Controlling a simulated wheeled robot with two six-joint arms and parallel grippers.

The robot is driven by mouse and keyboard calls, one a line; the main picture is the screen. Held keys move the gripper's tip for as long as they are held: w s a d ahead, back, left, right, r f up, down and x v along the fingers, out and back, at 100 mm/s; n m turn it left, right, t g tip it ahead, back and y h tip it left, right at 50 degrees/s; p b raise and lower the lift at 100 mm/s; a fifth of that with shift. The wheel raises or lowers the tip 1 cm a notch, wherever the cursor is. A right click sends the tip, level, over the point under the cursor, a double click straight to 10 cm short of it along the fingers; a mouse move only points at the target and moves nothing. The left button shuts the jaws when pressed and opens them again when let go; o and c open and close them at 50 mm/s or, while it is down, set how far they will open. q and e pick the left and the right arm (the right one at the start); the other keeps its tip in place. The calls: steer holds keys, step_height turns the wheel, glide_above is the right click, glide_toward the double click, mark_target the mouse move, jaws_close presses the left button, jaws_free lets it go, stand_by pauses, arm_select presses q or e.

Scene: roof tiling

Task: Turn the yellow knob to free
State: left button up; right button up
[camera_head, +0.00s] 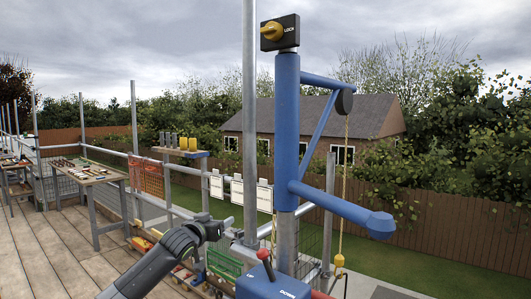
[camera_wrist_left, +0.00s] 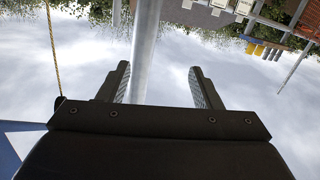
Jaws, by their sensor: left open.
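The yellow knob (camera_head: 271,31) sits on the face of a black box (camera_head: 291,43) at the top of the blue crane post (camera_head: 287,120). The word LOCK shows on the box just right of the knob; I cannot read a FREE mark. My left gripper (camera_head: 229,225) is far below the knob and to its left, beside the grey scaffold pole. In the left wrist view its two fingers (camera_wrist_left: 160,90) are apart. The pole (camera_wrist_left: 144,50) passes behind the gap between them, and nothing is gripped. The knob is not in the left wrist view. My right gripper is not in view.
The tall grey pole (camera_head: 249,110) stands just left of the crane post. A blue crane arm (camera_head: 340,208) sticks out right, and a rope (camera_head: 344,170) hangs from a pulley. Work tables (camera_head: 87,170) stand left.

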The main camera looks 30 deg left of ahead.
arm_select(q)
steer(key=s+d+r+m+t+h, duration=0.1)
steer(key=s+d+r+t, duration=0.2)
steer(key=r, duration=0.7)
steer(key=s+d+r+m+h+p, duration=0.1)
steer(key=s+d+r, duration=0.25)
steer(key=r, duration=0.75)
steer(key=s+d+r+t+h, duration=0.1)
steer(key=s+d+r+t, duration=0.2)
steer(key=r, duration=0.7)
steer(key=s+d+r+m+h+p, duration=0.2)
steer(key=s+d+r+m+h, duration=0.1)
steer(key=s+d+r, duration=0.8)
steer(key=p, duration=1.4)
glide_toward(270, 33)
steer(key=x, duration=0.7)
steer(key=shift+s+r, duration=0.1)
steer(key=shift+r, duration=0.1)
steer(key=shift+x, duration=0.85)
steer(key=shift+f, duration=0.15)
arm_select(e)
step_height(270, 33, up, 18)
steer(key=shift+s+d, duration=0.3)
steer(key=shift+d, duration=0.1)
arm_select(q)
steer(key=shift+c, duration=0.2)
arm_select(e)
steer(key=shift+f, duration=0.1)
